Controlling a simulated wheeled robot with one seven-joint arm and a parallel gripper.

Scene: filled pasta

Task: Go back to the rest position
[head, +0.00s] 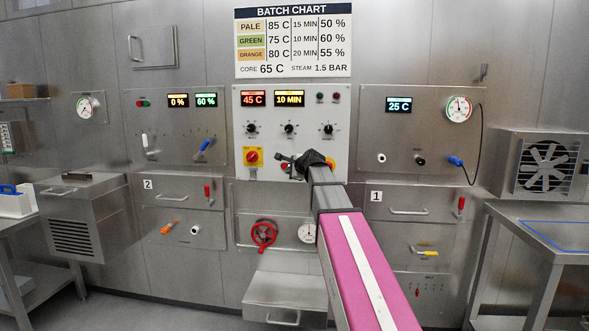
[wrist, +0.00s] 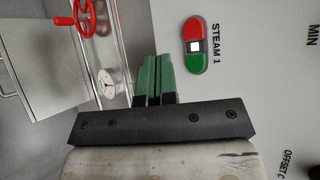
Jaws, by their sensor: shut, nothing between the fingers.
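My gripper (head: 283,158) is in front of the lower part of the middle control panel (head: 282,106), at the end of my outstretched arm. In the wrist view its green fingers (wrist: 158,62) are together with nothing between them. The STEAM 1 button plate (wrist: 194,46), red and green with a white centre, is just beyond and to the right of the fingertips, apart from them in the picture. In the head view my gripper partly covers that plate. Whether the fingers touch the panel cannot be told.
Below the panel are a red handwheel (head: 264,233) and a round gauge (head: 307,233), partly behind my arm. A yellow-and-red rotary switch (head: 253,157) is left of my gripper. A steel drawer box (head: 284,291) juts out below. A steel table (head: 545,232) stands right.

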